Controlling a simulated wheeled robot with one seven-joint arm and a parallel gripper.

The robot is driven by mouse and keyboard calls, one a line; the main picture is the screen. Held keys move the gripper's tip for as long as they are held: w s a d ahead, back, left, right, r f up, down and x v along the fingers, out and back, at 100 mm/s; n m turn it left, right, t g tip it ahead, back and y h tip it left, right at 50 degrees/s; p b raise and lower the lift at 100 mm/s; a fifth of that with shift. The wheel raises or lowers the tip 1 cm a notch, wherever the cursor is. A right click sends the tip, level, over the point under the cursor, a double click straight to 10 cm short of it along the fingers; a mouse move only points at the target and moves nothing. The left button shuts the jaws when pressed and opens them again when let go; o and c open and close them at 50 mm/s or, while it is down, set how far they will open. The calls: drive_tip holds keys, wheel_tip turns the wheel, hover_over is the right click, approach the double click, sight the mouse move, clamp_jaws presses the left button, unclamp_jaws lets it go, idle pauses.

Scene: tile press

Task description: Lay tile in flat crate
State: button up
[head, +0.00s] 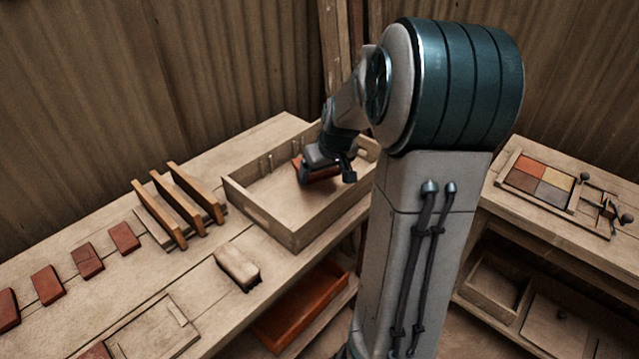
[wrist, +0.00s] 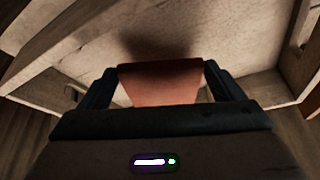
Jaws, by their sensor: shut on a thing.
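A reddish-brown tile (head: 318,173) is held in my gripper (head: 326,178), inside the outline of the flat wooden crate (head: 287,237) in the head view. In the wrist view the tile (wrist: 162,80) sits between the two dark fingers of my gripper (wrist: 162,85), which are shut on it. The pale crate floor lies beyond the tile, with a dark shadow on it. I cannot tell whether the tile touches the floor. My arm hides the crate's right end in the head view.
Several red tiles (head: 124,238) lie in a row at the left of the bench. A wooden rack (head: 180,205) with upright slats and a pale block (head: 238,265) stand near the crate. A second bench at right holds a tray of coloured tiles (head: 540,181).

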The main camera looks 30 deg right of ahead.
sight(318, 191)
drive_tip(key=shift+w+a+f, duration=0.4)
drive_tip(key=shift+f, duration=1.95)
drive_tip(key=shift+f, duration=0.15)
drive_tip(key=o, duration=0.9)
drive_tip(key=shift+o, duration=0.2)
